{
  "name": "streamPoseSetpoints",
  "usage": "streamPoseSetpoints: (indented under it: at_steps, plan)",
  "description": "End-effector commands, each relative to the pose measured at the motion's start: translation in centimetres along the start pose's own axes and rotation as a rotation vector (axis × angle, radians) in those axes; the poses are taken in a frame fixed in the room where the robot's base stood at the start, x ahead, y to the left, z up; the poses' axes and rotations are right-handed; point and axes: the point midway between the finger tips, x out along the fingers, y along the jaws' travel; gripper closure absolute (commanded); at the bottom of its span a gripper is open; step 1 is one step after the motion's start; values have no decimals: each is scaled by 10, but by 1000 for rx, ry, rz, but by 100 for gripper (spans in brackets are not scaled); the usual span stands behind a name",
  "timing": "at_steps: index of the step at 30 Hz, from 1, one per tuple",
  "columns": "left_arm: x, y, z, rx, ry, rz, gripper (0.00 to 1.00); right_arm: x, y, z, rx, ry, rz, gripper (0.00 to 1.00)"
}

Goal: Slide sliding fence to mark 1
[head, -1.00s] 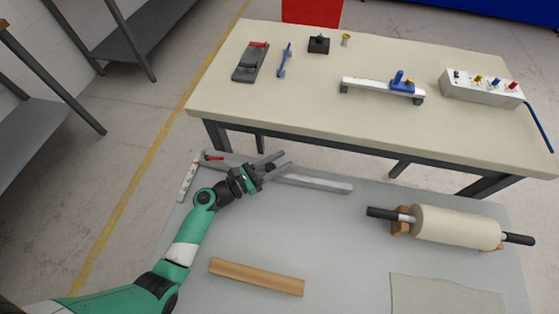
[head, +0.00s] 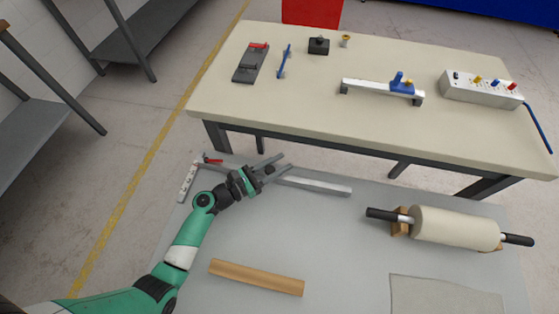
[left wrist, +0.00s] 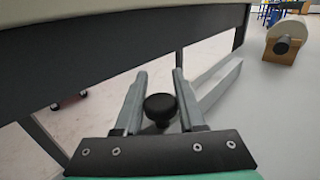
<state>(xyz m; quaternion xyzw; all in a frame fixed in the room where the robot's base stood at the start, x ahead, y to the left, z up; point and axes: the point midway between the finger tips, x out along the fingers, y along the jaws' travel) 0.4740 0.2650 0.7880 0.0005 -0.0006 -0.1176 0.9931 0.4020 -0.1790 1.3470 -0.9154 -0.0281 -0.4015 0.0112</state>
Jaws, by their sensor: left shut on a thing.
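The sliding fence (head: 318,186) is a long grey bar lying on the grey work surface. A white scale strip (head: 187,182) with dark marks lies at its left end; I cannot read the marks. My left gripper (head: 276,165) is over the fence, shut on its black knob. In the left wrist view the round knob (left wrist: 160,106) sits between the two fingers, and the fence bar (left wrist: 219,86) runs away to the right of them. The fingers hide part of the fence in the head view. My right gripper is not in view.
A red lever (head: 212,160) is near the fence's left end. A wooden bar (head: 256,278), a cream roller (head: 455,228) and a pale sheet (head: 445,296) lie nearer the front. A cream table (head: 270,103) with several devices stands behind. Space before the fence is clear.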

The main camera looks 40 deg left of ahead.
Motion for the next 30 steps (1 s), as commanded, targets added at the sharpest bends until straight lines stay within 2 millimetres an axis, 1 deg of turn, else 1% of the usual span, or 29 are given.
streamPoseSetpoints:
  at_steps: [1,4,12,13,17,18,30]
  plan:
    - [-6,-6,2,-4,3,-2,100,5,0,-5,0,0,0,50]
    - [-15,-15,2,-4,3,-2,100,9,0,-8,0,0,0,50]
    - [-16,-17,0,0,1,-1,100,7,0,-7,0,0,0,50]
    - [-16,-17,0,0,1,-1,57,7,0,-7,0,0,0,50]
    - [-16,-17,0,0,1,-1,34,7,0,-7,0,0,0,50]
    - [-16,-17,0,0,1,-1,31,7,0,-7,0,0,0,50]
    - [-19,-19,1,-1,1,-7,31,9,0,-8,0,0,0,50]
